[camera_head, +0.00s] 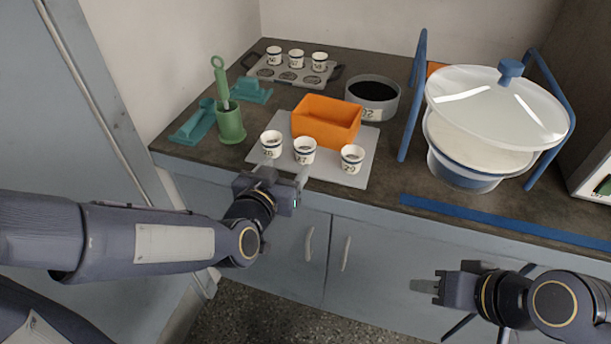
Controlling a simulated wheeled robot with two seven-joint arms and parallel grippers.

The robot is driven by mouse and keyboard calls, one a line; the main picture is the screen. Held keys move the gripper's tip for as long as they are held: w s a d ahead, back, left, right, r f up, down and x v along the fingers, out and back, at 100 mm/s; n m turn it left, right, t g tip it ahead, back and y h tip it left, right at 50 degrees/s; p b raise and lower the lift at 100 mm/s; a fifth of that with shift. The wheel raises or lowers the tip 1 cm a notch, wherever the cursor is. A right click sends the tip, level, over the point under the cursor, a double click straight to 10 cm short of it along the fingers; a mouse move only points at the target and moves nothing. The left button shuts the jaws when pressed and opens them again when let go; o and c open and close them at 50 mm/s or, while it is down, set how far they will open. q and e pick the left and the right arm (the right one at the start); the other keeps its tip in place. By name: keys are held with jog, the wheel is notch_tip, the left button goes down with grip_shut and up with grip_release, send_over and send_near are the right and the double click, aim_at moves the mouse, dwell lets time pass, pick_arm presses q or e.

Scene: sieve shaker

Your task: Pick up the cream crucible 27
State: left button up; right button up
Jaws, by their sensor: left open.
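The middle crucible (304,151) has a small label that seems to read 27. A left crucible (271,145) and a right crucible (352,159) stand on either side of it, apart from it. My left gripper (284,177) is open and empty at the counter's front edge, just in front of and below the left and middle crucibles. My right gripper (436,287) is low at the right, in front of the cabinets and away from the crucibles; its finger gap is unclear.
An orange bin (326,122) stands behind the crucibles on the grey board (345,179). A green holder (230,122) with a tool is at left. A rack (292,76) with three more cups is behind. A dark-filled sieve (372,97) and a large lidded vessel (480,145) stand right.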

aim_at(302, 158)
pick_arm(q)
jog(key=shift+d+f+m+t, duration=0.3)
jog(key=shift+d+f, duration=0.25)
jog(key=shift+f, duration=0.05)
jog(key=shift+w+d+b, duration=0.15)
jog(key=shift+w+b, duration=0.1)
jog(key=shift+b, duration=0.05)
jog(key=b+x, duration=0.1)
jog(key=x, duration=0.6)
jog(key=shift+w+d+r, duration=0.1)
jog(key=shift+w+d, duration=0.1)
jog(key=shift+d, duration=0.05)
jog(key=c, duration=1)
jog(key=shift+r, duration=0.15)
